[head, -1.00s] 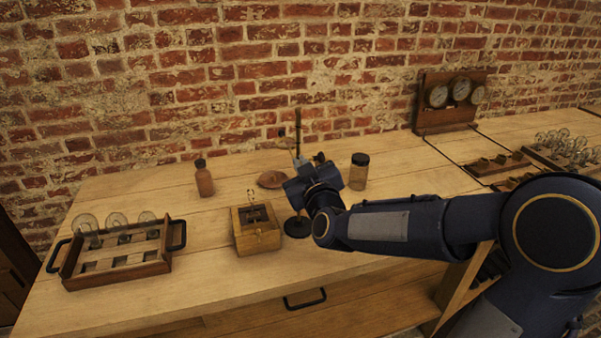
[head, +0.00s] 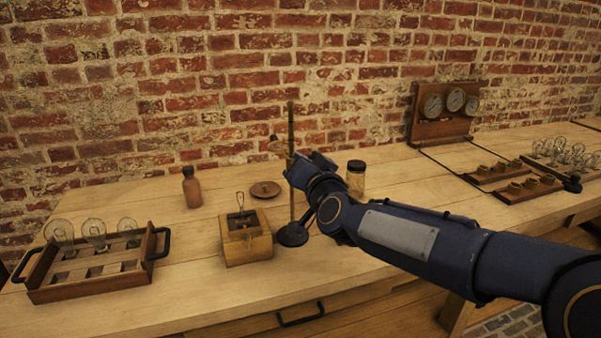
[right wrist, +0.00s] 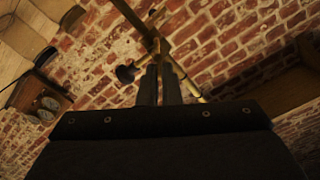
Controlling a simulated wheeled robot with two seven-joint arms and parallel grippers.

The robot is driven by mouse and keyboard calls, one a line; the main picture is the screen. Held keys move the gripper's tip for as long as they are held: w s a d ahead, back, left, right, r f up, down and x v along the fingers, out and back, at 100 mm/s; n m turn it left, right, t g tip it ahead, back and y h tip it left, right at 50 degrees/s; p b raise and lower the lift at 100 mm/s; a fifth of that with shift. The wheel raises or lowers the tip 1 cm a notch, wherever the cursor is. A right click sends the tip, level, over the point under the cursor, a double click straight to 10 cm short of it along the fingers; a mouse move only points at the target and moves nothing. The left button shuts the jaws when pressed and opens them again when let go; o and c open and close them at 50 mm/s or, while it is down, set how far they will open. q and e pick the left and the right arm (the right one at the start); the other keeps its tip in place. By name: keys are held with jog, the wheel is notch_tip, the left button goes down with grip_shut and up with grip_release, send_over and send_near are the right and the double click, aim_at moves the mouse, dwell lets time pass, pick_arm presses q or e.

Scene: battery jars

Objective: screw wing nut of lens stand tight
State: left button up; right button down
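The lens stand has an upright brass rod (head: 291,130) on a round dark base (head: 292,235) on the bench. A small lens (head: 278,147) sits beside the rod, partly hidden. My right gripper (head: 297,168) is at the rod's middle height and hides the clamp in the head view. In the right wrist view, my two dark fingers (right wrist: 159,80) point at the brass clamp (right wrist: 160,50), a narrow gap between them. A dark knob (right wrist: 125,73) sticks out left of the clamp. I cannot make out the wing nut or whether the fingers grip it. My left gripper is out of view.
A wooden box (head: 246,245) stands left of the stand, with a brown disc (head: 265,189) behind. A dark-lidded jar (head: 355,180) is close behind my right arm. A brown bottle (head: 192,188) and a bulb tray (head: 92,290) are left. The bench front is mostly clear.

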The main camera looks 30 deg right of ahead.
jog(key=m+b, duration=0.2)
jog(key=m, duration=0.1)
jog(key=f+m+b, duration=0.1)
jog(key=m+b, duration=0.1)
jog(key=m, duration=0.2)
jog(key=m+b, duration=0.1)
jog(key=m, duration=0.2)
jog(key=shift+d+f+m+b, duration=0.3)
jog(key=shift+d+m+b, duration=0.05)
jog(key=shift+m+b, duration=0.05)
dwell(0.3)
jog(key=c, duration=1.6)
grip_release()
jog(key=shift+s, duration=0.1)
jog(key=p+v, duration=0.1)
jog(key=v, duration=0.6)
jog(key=shift+s+a, duration=0.1)
jog(key=shift+s, duration=0.3)
